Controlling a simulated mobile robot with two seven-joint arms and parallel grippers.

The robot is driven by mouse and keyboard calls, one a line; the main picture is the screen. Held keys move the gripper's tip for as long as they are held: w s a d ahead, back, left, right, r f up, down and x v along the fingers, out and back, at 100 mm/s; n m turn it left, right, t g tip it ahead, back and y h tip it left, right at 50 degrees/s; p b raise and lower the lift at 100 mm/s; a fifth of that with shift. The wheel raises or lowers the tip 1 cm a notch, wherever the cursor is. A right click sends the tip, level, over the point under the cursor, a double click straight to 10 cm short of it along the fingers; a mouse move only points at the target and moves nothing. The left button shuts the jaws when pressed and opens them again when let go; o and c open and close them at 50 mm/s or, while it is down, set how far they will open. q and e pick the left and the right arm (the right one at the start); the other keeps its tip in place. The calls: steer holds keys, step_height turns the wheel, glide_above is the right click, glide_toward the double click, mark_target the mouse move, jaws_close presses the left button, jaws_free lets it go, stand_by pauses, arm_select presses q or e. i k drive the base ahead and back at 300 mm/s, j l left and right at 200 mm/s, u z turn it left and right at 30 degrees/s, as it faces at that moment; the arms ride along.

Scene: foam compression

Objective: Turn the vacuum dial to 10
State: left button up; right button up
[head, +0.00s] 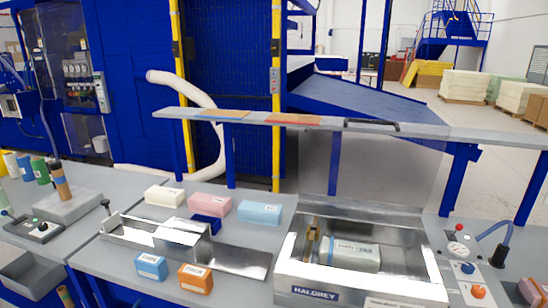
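A grey control panel (462,262) stands at the right beside the vacuum chamber. It carries a blue dial (467,267), an orange-red knob (478,291) and a red button (458,227). A small round gauge (455,248) sits between the button and the blue dial. The scale marks and the dial setting are too small to read, and I cannot tell which knob is the vacuum dial. Neither of my grippers is in view.
The open metal chamber marked HALDREY (315,293) holds a pale wrapped block (352,253). White, pink and blue foam blocks (259,213) lie behind a metal tray (155,233). A shelf (330,125) spans above.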

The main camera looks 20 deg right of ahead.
mark_target(467, 268)
steer(key=z, duration=1.85)
